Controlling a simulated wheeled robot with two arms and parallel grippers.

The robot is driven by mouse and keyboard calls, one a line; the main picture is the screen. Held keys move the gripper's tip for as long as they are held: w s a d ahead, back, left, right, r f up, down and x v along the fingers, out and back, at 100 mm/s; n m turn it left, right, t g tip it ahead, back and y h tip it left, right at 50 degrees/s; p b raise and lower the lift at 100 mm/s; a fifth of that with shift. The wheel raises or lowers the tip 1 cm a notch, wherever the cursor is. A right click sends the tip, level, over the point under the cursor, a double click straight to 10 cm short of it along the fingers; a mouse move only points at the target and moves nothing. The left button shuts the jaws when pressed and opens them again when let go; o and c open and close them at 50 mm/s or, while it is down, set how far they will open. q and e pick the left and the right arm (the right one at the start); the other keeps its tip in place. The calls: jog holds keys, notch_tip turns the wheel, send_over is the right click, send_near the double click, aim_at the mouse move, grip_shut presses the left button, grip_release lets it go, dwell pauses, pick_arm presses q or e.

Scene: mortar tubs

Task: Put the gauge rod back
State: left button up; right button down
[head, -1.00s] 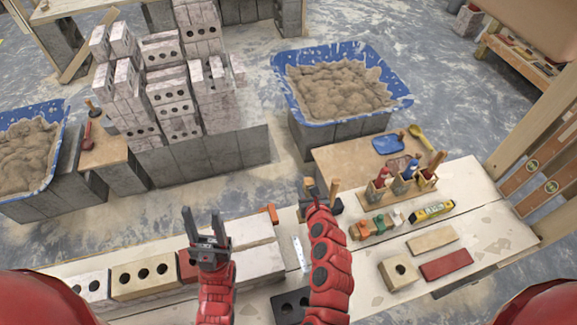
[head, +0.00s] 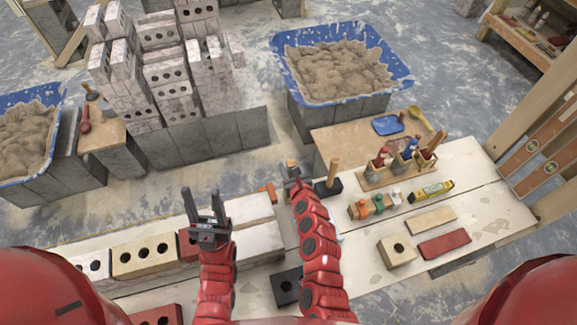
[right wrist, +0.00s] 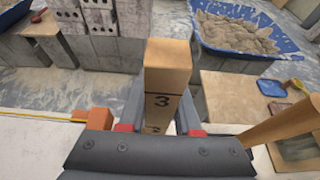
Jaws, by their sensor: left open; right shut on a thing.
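The gauge rod (right wrist: 167,70) is a square wooden bar with a black 3 and dark marks on its face. In the right wrist view it stands up between the two fingers of my right gripper (right wrist: 160,122), which is shut on it. In the head view my right gripper (head: 294,180) is over the back edge of the bench, beside a dark-headed hammer (head: 328,186). The rod is mostly hidden there. My left gripper (head: 205,215) is open and empty, above the row of blocks at the front left.
A wooden tool rack (head: 378,178) stands right of the hammer, with a yellow level (head: 430,191) in front of it. Loose bricks (head: 444,245) lie at the right. An orange piece (head: 268,191) sits at the bench's back edge. Blue mortar tubs (head: 345,65) stand beyond.

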jog(key=shift+f, duration=0.45)
jog(key=shift+f+b, duration=0.45)
jog(key=shift+b, duration=0.25)
jog(key=c, duration=0.5)
grip_release()
